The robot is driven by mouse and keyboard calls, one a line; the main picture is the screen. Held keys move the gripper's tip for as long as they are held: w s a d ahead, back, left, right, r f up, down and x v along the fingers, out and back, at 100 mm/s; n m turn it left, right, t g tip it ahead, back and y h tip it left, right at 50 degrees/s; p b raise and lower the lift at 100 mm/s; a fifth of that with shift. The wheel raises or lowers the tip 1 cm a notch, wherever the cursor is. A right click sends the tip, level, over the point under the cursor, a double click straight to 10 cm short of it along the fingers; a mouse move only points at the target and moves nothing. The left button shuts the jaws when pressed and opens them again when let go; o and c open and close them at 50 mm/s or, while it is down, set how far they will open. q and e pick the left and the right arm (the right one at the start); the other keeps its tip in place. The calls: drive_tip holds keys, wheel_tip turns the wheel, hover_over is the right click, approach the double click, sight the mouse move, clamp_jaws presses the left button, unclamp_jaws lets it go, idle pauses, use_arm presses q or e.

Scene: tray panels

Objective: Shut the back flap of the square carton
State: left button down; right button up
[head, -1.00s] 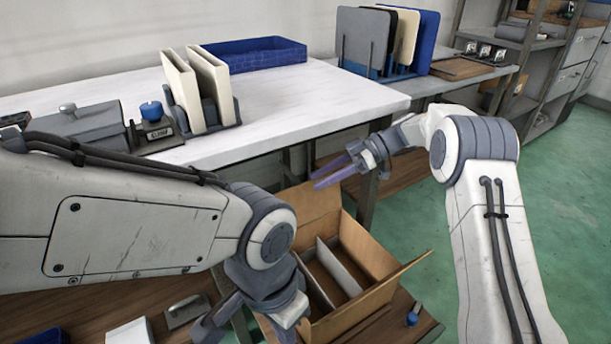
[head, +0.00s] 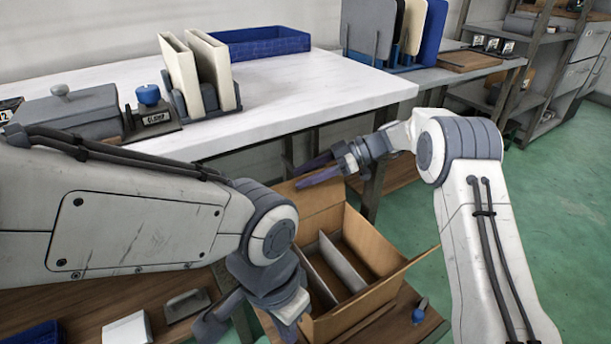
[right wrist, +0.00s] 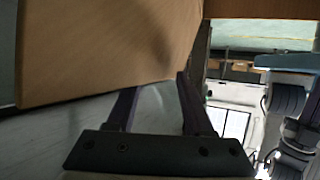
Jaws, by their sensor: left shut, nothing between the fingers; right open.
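The open square carton (head: 375,243) stands on a low wooden surface, with pale dividers (head: 340,262) inside. Its back flap (head: 312,205) stands up and leans outward at the far left side; another flap (head: 400,268) sticks out at the right. My right gripper (head: 300,175) is open and empty, just above and behind the back flap's top edge. In the right wrist view, cardboard (right wrist: 100,50) fills the upper left, close to the open fingers (right wrist: 160,100); I cannot tell whether they touch. My left gripper (head: 288,328) is shut and empty, low beside the carton's near-left side, partly hiding it.
A white table (head: 300,105) with a file holder (head: 205,105), a blue tray (head: 262,45) and a grey box (head: 65,115) stands behind the carton. A blue-handled tool (head: 419,312) lies right of the carton. Green floor (head: 550,210) is clear at right.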

clamp_jaws()
drive_tip(key=shift+f, duration=0.2)
idle(1.1)
